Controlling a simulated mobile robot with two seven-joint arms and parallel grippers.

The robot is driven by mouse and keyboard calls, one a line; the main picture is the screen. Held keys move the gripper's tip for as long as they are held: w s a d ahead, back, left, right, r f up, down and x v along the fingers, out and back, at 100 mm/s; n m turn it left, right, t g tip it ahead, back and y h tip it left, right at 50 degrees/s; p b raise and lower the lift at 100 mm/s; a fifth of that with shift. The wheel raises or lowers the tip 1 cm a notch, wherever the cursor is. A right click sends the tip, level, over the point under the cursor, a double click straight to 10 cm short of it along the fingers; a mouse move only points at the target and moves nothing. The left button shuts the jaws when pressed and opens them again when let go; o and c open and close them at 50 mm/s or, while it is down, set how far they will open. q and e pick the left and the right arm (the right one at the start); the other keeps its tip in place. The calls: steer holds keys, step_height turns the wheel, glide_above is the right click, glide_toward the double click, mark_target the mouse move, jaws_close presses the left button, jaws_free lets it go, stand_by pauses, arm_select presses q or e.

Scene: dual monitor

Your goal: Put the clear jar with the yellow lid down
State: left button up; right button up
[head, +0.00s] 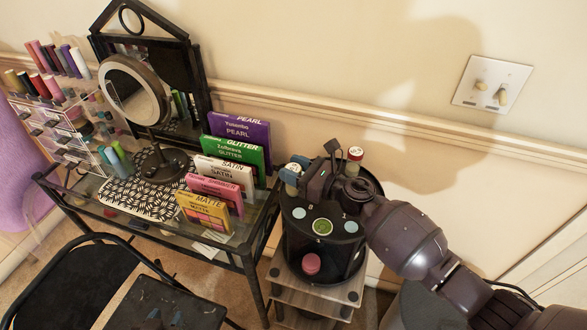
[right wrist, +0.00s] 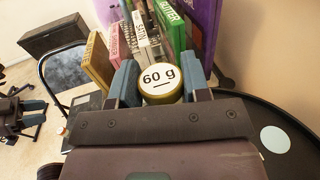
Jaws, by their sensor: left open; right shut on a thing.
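The jar (head: 291,178) is held by my right gripper (head: 296,170) at the upper left of the round black stand in the head view. In the right wrist view, its round lid (right wrist: 160,78) has a white top marked "60 g" and a yellow rim. The blue-grey fingers of my right gripper are shut on either side of it. The jar's clear body is mostly hidden, and I cannot tell whether it touches the stand. My left gripper (right wrist: 22,105) shows open and empty at the left edge of the right wrist view, far from the jar.
The round black stand (head: 348,272) has white discs and a green disc on top. A red-topped jar (head: 355,154) stands at its back and a pink jar (head: 311,264) at its front. Upright boxes (head: 240,125), a round mirror (head: 135,90) and a glass table lie left.

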steer(key=shift+f, duration=0.25)
steer(key=o, duration=0.9)
steer(key=shift+r, duration=0.1)
steer(key=shift+r, duration=0.2)
steer(key=v, duration=1.2)
steer(key=shift+f, duration=0.1)
